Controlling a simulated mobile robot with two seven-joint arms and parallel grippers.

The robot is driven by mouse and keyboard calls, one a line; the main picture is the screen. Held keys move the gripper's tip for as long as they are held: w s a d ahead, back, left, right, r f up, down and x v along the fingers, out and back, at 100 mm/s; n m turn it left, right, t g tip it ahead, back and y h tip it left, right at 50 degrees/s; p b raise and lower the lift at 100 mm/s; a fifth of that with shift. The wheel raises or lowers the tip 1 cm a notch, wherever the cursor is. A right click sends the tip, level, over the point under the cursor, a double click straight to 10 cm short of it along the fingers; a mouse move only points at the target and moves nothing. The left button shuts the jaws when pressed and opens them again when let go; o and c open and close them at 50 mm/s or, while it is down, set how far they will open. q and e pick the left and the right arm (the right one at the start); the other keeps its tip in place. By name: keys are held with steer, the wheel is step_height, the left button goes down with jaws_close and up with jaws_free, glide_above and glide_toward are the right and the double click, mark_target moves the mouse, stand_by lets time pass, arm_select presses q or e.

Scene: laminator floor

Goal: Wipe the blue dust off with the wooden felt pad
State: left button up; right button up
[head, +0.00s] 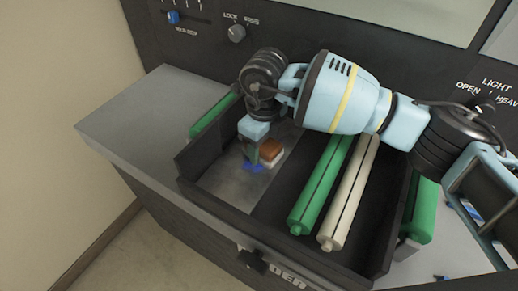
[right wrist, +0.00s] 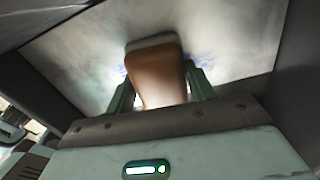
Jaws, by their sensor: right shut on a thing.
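The wooden felt pad (head: 271,150) is a small brown block with a pale felt underside, on the grey metal plate (head: 222,187) at the left of the dark tray. My right gripper (head: 256,160) points down into the tray and is shut on the pad. In the right wrist view the pad (right wrist: 156,75) stands between the two green fingers. Blue dust (head: 254,168) lies on the plate right beside the fingertips and pad. In the right wrist view only faint bluish traces show beside the pad. My left gripper is not in view.
A green roller (head: 318,195) and a cream roller (head: 347,200) lie in the tray right of the plate. The dark tray walls (head: 225,205) surround the plate. The machine's panel with a knob (head: 237,33) rises behind. A grey ledge (head: 130,115) is clear at left.

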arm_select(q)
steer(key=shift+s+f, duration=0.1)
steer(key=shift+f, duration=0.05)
arm_select(e)
steer(key=shift+w+d, duration=0.2)
steer(key=shift+w, duration=0.05)
steer(key=shift+w+d+f+b, duration=0.1)
steer(key=shift+w+d+b, duration=0.1)
steer(key=shift+w+d, duration=0.35)
steer(key=shift+w+d+b, duration=0.15)
steer(key=shift+w+d, duration=0.15)
steer(key=shift+w, duration=0.35)
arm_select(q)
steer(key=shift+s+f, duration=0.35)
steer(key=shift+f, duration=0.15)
arm_select(e)
steer(key=shift+w+d, duration=0.1)
steer(key=shift+w, duration=0.15)
